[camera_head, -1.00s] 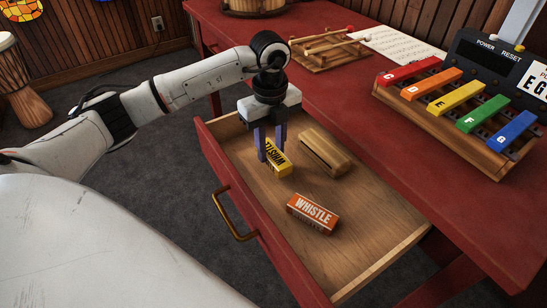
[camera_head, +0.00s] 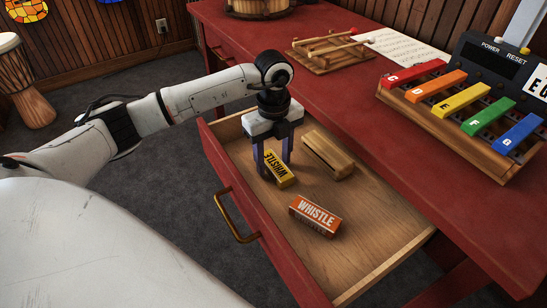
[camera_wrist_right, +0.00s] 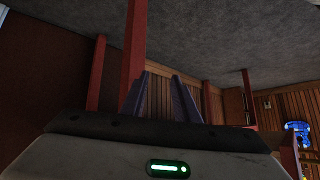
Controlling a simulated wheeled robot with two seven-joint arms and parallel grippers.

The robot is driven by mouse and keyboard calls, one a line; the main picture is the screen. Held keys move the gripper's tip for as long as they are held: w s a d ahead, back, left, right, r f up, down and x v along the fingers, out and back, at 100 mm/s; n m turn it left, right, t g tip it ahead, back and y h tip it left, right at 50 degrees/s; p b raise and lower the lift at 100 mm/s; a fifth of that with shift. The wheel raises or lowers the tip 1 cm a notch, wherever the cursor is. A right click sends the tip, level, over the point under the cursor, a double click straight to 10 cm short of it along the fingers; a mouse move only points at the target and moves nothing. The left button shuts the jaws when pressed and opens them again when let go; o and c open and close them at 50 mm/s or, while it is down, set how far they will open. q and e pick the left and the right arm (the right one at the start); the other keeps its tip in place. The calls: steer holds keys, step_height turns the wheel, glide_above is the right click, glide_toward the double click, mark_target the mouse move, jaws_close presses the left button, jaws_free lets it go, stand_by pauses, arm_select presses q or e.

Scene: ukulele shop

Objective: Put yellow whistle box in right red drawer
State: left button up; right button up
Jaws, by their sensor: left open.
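The yellow whistle box (camera_head: 281,172) lies on the floor of the open red drawer (camera_head: 376,272), near its left end. My left gripper (camera_head: 273,168) points down into the drawer with its fingers spread, one on either side of the box's far part. I cannot tell whether a finger touches the box. My right gripper (camera_wrist_right: 160,76) shows only in the right wrist view, with its two fingers apart and nothing between them.
An orange whistle box (camera_head: 315,215) and a wooden block (camera_head: 328,155) also lie in the drawer. The red table (camera_head: 345,90) carries a colored xylophone (camera_head: 462,101), a wooden rack (camera_head: 328,53) and sheet music (camera_head: 405,47). A brass handle (camera_head: 236,216) sticks out from the drawer front.

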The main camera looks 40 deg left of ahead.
mark_target(273, 162)
arm_select(q)
step_height(273, 162, up, 12)
steer(key=p, duration=0.2)
steer(key=shift+r, duration=0.15)
